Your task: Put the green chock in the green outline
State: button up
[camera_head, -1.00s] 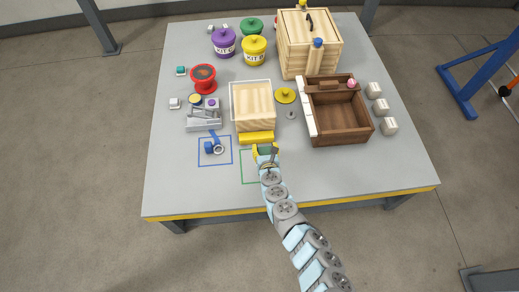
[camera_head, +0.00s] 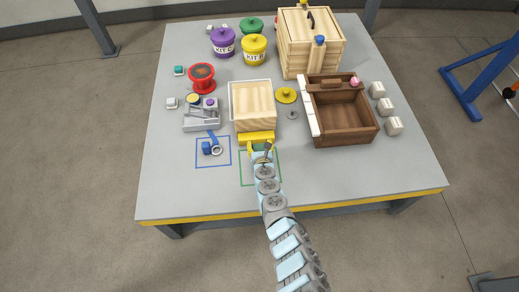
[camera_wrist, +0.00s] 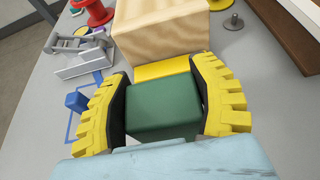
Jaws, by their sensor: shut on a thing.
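The green chock (camera_wrist: 163,108) is a dark green block between the two yellow fingers of my gripper (camera_wrist: 161,70) in the wrist view. My gripper is shut on it from both sides. In the head view my gripper (camera_head: 261,149) is at the far edge of the green outline (camera_head: 241,170), just in front of the yellow-fronted wooden box. The arm and gripper cover part of the outline. The chock is mostly hidden there, and I cannot tell its height above the table.
A blue part (camera_head: 208,147) lies in the blue outline (camera_head: 198,165) to the left. A brown open crate (camera_head: 345,138) stands at the right. The front table area is clear.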

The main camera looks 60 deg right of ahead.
notch_tip(320, 180, down, 3)
jog(key=shift+s+r+b, duration=0.1)
jog(key=shift+r+b, duration=0.05)
jog(key=shift+b, duration=0.7)
jog(key=shift+r, duration=0.1)
jog(key=o, duration=1.3)
